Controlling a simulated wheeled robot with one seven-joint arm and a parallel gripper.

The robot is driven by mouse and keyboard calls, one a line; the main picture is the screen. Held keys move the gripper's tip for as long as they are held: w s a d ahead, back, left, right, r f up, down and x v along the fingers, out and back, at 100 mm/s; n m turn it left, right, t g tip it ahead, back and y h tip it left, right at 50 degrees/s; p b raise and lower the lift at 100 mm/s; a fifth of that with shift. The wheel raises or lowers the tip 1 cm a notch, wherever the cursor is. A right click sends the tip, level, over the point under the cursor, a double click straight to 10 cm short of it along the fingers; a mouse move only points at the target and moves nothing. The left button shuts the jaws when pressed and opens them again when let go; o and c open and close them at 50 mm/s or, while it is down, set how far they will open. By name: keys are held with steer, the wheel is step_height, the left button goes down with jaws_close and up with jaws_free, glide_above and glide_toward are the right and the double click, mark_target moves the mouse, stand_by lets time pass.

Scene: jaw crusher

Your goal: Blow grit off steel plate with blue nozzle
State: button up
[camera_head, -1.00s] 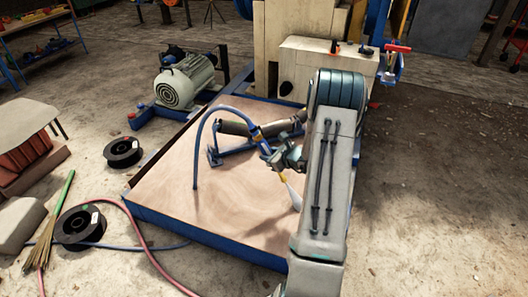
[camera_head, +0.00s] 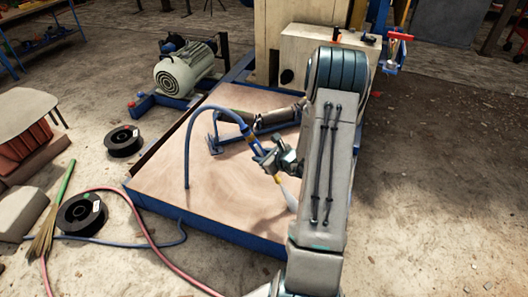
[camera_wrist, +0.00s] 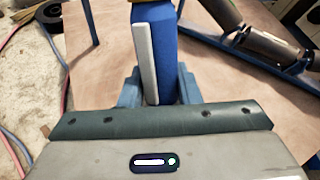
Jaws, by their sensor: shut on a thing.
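The steel plate (camera_head: 220,195) is a pinkish-brown surface with faint swirls, framed by blue edges. I cannot make out separate grit on it. The blue nozzle (camera_head: 254,141) is tilted, with its yellow tip pointing down and to the right at the plate's front right part. A pale streak spreads from the tip, partly hidden by my arm. My gripper (camera_head: 276,159) is shut around the nozzle, above the plate. In the wrist view the blue nozzle body (camera_wrist: 168,55) stands between the fingers, with a pale grey strip along it. A blue hose (camera_head: 190,145) arcs from the nozzle to the left.
A blue bracket with a dark cylinder (camera_head: 265,118) lies at the plate's back. A grey motor (camera_head: 182,72) stands behind left. Black spools (camera_head: 82,214), a broom (camera_head: 52,215) and a red hose (camera_head: 142,225) lie on the left floor. The floor at right is open.

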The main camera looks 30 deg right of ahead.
steer(key=w+a+b, duration=0.3)
steer(key=w+a, duration=0.3)
steer(key=a, duration=0.2)
steer(key=shift+a+b, duration=0.25)
steer(key=shift+b, duration=0.15)
stand_by(0.8)
stand_by(0.8)
